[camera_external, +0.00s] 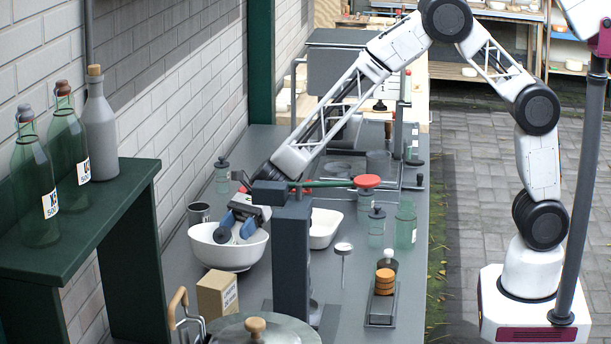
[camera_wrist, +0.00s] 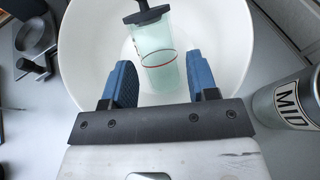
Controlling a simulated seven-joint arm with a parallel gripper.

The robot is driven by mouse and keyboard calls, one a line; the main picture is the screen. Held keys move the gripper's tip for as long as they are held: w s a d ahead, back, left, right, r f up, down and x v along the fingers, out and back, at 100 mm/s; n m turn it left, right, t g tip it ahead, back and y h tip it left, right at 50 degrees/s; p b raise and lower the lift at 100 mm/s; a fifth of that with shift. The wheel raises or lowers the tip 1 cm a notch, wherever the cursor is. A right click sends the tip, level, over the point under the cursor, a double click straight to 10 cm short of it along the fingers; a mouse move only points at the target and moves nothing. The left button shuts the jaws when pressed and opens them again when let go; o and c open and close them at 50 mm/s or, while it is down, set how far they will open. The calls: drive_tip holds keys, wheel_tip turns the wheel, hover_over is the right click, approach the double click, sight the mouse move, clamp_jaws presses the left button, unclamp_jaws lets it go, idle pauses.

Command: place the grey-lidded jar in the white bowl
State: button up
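The white bowl (camera_external: 228,258) stands on the grey counter, and it fills the upper middle of the wrist view (camera_wrist: 85,60). A pale green, see-through jar with a dark grey lid (camera_wrist: 155,50) is inside the bowl, seeming to lie tilted. My gripper (camera_external: 236,229) is low over the bowl with its blue fingertips within the rim. In the wrist view my gripper (camera_wrist: 159,62) is open, one finger on each side of the jar, with a gap visible on both sides. The external view does not show the jar in the bowl clearly.
Other lidded jars (camera_external: 376,228) stand farther right. A white tray (camera_external: 325,228) is behind the post.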

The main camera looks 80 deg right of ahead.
drive_tip(key=shift+r, duration=0.75)
drive_tip(key=v, duration=1.2)
drive_tip(key=shift+f, duration=0.1)
drive_tip(key=s+d+r+n+g+h, duration=0.2)
drive_tip(key=s+r+n, duration=0.35)
drive_tip(key=s, duration=0.55)
drive_tip(key=s+d+r+n+g+h, duration=0.15)
drive_tip(key=s+r+n, duration=0.35)
drive_tip(key=s, duration=0.7)
drive_tip(key=s+d+n+h, duration=0.4)
drive_tip(key=s+d+n, duration=0.2)
drive_tip(key=s, duration=0.6)
drive_tip(key=s+d+n+t+h, duration=0.1)
drive_tip(key=s+d+n+h, duration=0.4)
drive_tip(key=s, duration=0.7)
drive_tip(key=shift+d+r+n, duration=0.45)
drive_tip(key=shift+d, duration=0.2)
